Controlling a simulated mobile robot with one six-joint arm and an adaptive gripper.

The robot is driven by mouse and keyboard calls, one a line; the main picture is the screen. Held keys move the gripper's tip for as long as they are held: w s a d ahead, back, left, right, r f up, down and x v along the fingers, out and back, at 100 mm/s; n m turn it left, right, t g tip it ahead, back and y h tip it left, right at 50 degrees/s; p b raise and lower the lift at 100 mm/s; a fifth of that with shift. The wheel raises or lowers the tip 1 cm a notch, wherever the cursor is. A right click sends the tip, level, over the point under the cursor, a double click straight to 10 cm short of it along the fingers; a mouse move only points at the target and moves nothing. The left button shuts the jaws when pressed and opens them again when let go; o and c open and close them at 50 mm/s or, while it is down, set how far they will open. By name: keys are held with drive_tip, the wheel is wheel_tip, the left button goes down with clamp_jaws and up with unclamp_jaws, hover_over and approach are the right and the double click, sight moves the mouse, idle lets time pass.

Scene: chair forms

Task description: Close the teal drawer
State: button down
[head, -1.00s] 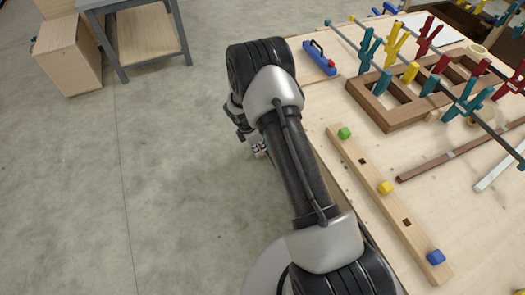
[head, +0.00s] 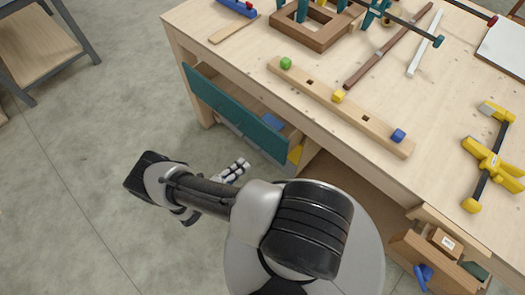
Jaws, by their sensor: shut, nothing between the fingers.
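The teal drawer (head: 232,112) is in the head view, under the near left edge of the wooden workbench (head: 225,62). It stands pulled out, with a gap between its teal front and the bench. A blue item and a yellow item show inside it. My gripper (head: 238,168) is shut and empty. It is in front of the drawer, below its teal front in the picture, and appears apart from it. My forearm hides part of the gripper.
On the bench lie a wooden strip (head: 362,122) with coloured knobs, a brown clamp rack (head: 310,36) and a yellow clamp (head: 490,160). A wooden box (head: 432,262) with items sits at the lower right. Open concrete floor lies to the left.

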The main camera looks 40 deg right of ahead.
approach(272, 138)
drive_tip(key=shift+n+t, duration=0.3)
drive_tip(key=shift+n, duration=0.1)
drive_tip(key=d, duration=0.6)
drive_tip(key=shift+w+d+f+b, duration=0.1)
drive_tip(key=shift+d+b, duration=0.2)
drive_tip(key=shift+d, duration=0.1)
